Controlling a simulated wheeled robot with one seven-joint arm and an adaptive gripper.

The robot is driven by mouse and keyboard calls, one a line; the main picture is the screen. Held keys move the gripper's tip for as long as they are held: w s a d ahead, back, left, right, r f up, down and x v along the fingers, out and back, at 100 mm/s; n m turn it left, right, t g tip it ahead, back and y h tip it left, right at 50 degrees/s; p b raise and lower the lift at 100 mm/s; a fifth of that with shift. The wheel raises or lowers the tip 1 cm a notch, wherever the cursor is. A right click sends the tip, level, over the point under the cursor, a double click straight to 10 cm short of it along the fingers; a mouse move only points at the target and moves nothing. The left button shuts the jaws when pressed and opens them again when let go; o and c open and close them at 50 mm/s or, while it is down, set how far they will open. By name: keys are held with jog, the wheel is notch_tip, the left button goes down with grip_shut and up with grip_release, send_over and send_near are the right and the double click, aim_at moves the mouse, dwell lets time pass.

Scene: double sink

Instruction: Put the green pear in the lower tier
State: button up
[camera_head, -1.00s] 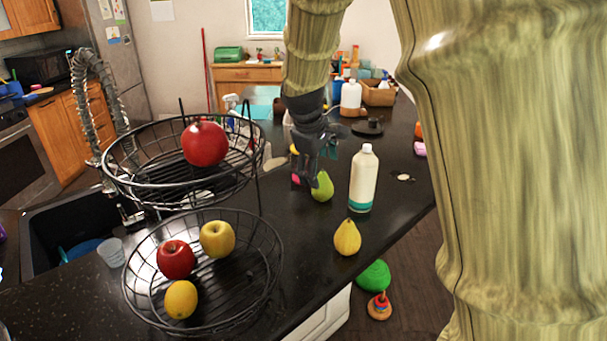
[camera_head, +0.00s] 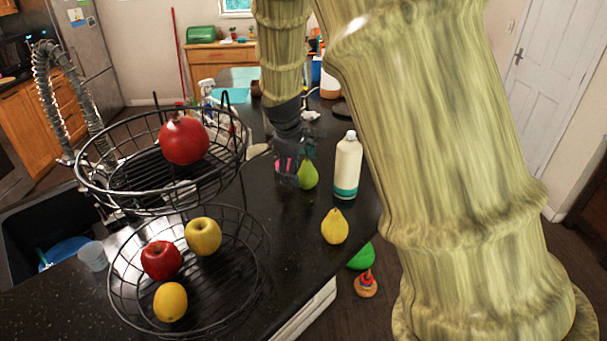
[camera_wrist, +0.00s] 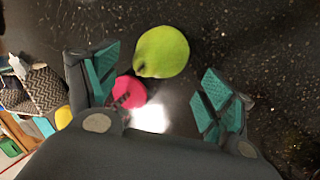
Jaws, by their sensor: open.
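The green pear (camera_head: 308,176) stands on the dark countertop, left of a white bottle. In the wrist view the green pear (camera_wrist: 163,52) lies ahead of my gripper (camera_wrist: 160,92), whose teal-padded fingers are spread apart and hold nothing. In the head view my gripper (camera_head: 289,172) is low over the counter, just left of the pear and partly in front of it. The lower tier (camera_head: 256,275) of the black wire basket is at the front left. It holds a red apple (camera_head: 161,260), a yellow apple (camera_head: 203,236) and a lemon (camera_head: 170,302).
The upper tier (camera_head: 90,190) holds a red pomegranate (camera_head: 184,140). A white bottle (camera_head: 347,165) and a yellow pear (camera_head: 335,227) stand right of the green pear. A pink-red object (camera_wrist: 129,92) lies between my fingers' sides. The lower tier's right side has bare room.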

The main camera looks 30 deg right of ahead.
aim_at(304, 168)
jog(key=shift+s+d+f+p, duration=0.15)
jog(key=shift+s+d+p, duration=0.1)
jog(key=shift+s+p, duration=0.05)
jog(key=shift+s+d+f+p, duration=0.4)
jog(key=shift+s, duration=0.25)
jog(key=shift+w+d+f, duration=0.2)
jog(key=shift+w+f, duration=0.4)
jog(key=shift+f, duration=0.3)
jog(key=shift+w+f, duration=0.25)
jog(key=shift+f, duration=0.05)
jog(key=shift+s+r, duration=0.25)
jog(key=shift+s, duration=0.2)
jog(key=shift+w+f, duration=0.2)
jog(key=shift+w, duration=0.1)
jog(key=c, duration=1)
jog(key=shift+s+r, duration=0.1)
jog(key=shift+r, duration=0.05)
jog(key=shift+c, duration=1.4)
